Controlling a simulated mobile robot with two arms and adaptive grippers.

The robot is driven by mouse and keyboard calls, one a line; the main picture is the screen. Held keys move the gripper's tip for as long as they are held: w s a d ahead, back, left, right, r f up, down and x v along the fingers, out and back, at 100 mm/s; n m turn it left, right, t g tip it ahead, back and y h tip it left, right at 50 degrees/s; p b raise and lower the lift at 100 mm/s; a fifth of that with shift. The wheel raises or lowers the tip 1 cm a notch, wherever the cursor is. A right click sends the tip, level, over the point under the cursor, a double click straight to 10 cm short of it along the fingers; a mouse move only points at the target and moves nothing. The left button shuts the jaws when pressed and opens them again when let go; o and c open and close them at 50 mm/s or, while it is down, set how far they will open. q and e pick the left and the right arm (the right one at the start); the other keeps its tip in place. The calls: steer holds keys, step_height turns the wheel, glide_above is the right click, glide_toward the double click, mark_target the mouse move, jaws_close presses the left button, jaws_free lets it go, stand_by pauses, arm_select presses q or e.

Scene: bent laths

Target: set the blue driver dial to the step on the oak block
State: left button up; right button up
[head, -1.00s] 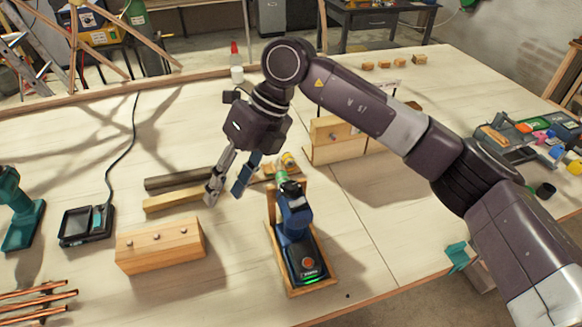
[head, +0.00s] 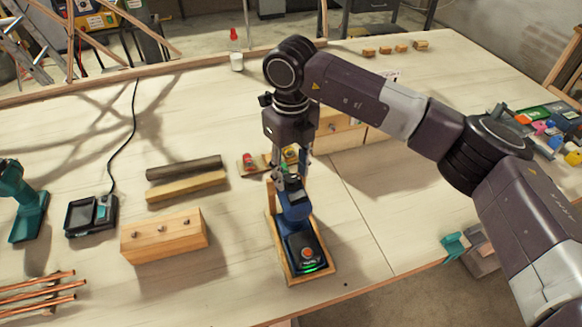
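The blue driver (head: 299,238) rests in a wooden cradle (head: 324,272), its battery end with an orange button towards me. Its dial end lies at the far end, largely hidden by my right gripper (head: 289,180). That gripper points down with its fingers at the dial end; whether they press on the dial is not clear. A light wooden block (head: 165,245) with several screws in its top stands left of the driver. Another wooden block (head: 345,137) stands behind my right arm, partly hidden. I cannot tell which is oak, and no step marking is legible. My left gripper is not in view.
Two wooden strips (head: 187,186) lie behind the screw block. A small board (head: 247,169) with coloured pieces sits just behind the driver. A charger (head: 91,216), a teal tool (head: 28,214) and copper rods (head: 38,294) are at the left.

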steer(key=shift+c, duration=0.4)
jaws_close()
steer(key=shift+f+n+b, duration=0.2)
steer(key=shift+n+b, duration=0.2)
steer(key=shift+b, duration=0.4)
steer(key=n+b, duration=0.8)
steer(key=n, duration=0.1)
steer(key=shift+r, duration=0.1)
steer(key=n, duration=0.2)
steer(key=shift+n+b, duration=0.4)
steer(key=shift+r+n+b, duration=0.1)
steer(key=shift+n+b, duration=0.2)
steer(key=shift+n, duration=1.2)
